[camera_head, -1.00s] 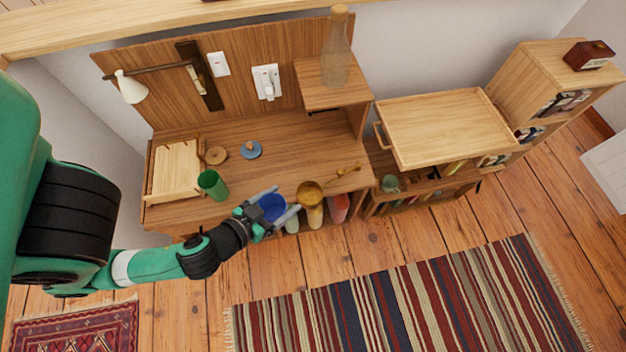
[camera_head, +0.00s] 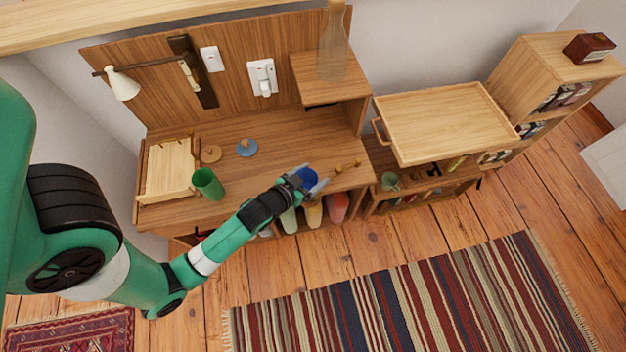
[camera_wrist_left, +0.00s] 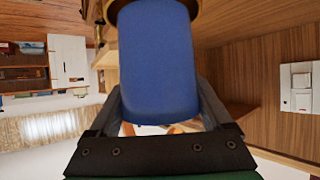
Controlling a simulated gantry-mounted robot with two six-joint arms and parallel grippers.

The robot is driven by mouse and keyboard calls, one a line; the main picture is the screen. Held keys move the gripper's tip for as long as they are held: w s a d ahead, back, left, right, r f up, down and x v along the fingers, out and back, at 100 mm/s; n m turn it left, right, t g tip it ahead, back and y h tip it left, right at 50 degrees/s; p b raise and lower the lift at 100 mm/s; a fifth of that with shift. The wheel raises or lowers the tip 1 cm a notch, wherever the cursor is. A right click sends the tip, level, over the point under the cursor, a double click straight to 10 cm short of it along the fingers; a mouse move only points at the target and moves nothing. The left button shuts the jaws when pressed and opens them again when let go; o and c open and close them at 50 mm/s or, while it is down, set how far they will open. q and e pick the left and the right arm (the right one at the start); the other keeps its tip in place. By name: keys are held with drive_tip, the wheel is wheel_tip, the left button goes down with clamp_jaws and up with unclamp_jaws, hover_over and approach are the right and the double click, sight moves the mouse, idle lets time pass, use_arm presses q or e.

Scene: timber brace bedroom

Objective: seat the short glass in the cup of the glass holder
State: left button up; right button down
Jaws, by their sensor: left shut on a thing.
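The short blue glass (camera_head: 308,177) is between the fingers of my left gripper (camera_head: 312,182), over the front right of the wooden desk. In the left wrist view the blue glass (camera_wrist_left: 156,65) fills the middle, between the two fingers of the gripper (camera_wrist_left: 160,102). The brass glass holder (camera_head: 345,168) is mostly hidden behind the glass and gripper in the head view. Its gold rim (camera_wrist_left: 124,12) shows at the far end of the glass in the wrist view. I cannot tell whether the glass is inside the cup or only lined up with it. My right gripper is out of view.
A taller green glass (camera_head: 208,184) stands at the desk's front left, near a wooden rack (camera_head: 168,170). A clear bottle (camera_head: 333,45) stands on the raised shelf. A wooden tray (camera_head: 440,122) is at right.

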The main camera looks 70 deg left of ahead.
sight(313, 180)
use_arm(q)
drive_tip(key=shift+w+a+f+b, duration=0.15)
drive_tip(key=shift+f+b, duration=0.6)
drive_tip(key=shift+f, duration=1)
drive_tip(key=shift+f, duration=0.15)
drive_tip(key=o, duration=1.4)
drive_tip(key=shift+r, duration=0.2)
drive_tip(key=shift+s+d+r, duration=0.15)
drive_tip(key=shift+s+d, duration=0.1)
drive_tip(key=p+v, duration=0.1)
drive_tip(key=v, duration=1)
drive_tip(key=shift+s, duration=0.15)
